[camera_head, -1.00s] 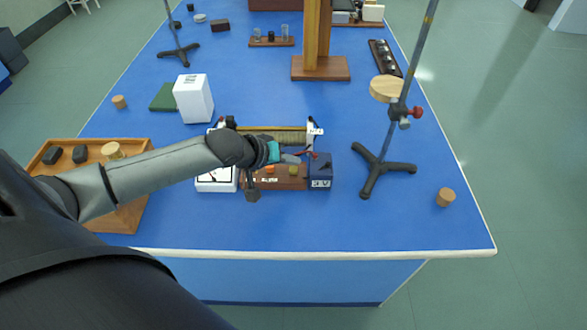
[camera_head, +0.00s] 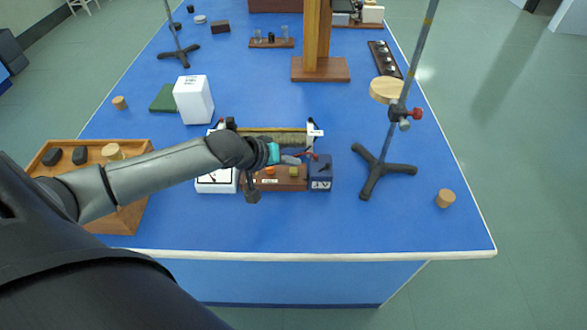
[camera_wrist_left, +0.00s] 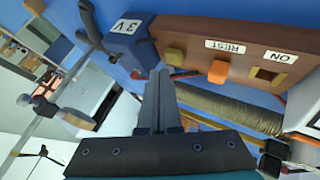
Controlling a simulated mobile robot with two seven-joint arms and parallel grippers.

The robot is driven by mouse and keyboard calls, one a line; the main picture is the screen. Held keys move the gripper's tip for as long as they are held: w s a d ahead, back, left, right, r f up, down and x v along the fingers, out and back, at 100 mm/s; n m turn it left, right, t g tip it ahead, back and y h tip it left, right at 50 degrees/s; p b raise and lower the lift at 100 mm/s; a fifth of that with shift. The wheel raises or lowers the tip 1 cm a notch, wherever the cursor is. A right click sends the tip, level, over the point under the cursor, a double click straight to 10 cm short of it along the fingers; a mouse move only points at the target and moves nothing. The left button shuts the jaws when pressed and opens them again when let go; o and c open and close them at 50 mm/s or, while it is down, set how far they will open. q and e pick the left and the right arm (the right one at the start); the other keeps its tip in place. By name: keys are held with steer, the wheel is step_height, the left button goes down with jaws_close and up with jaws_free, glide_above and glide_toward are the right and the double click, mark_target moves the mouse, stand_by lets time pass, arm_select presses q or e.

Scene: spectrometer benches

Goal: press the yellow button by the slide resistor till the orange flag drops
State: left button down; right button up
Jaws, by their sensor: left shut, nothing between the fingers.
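The slide resistor (camera_head: 275,137) lies on the blue bench with a brown wooden base (camera_head: 282,182) in front of it. On the base, a dull yellow button (camera_wrist_left: 173,55) stands close to the blue 3 V block (camera_wrist_left: 128,40). The orange flag (camera_wrist_left: 217,71) is by the REST label. A square frame (camera_wrist_left: 266,76) by the ON label shows no orange. My left gripper (camera_wrist_left: 160,73) is shut and empty. Its tips are close beside the yellow button in the wrist view; I cannot tell whether they touch. My right gripper is not in view.
A white meter (camera_head: 215,182) stands left of the base, partly under my arm. A retort stand (camera_head: 383,172) is to the right. A white box (camera_head: 193,99) and a wooden tray (camera_head: 130,215) are on the left. The bench front is clear.

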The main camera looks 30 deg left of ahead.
mark_target(291, 173)
arm_select(q)
steer(key=shift+f, duration=0.1)
stand_by(0.7)
steer(key=shift+f, duration=0.25)
steer(key=shift+f, duration=0.55)
stand_by(0.8)
steer(key=shift+r+p, duration=0.9)
steer(key=shift+p, duration=0.4)
step_height(291, 173, up, 5)
steer(key=p, duration=0.6)
steer(key=shift+r, duration=0.1)
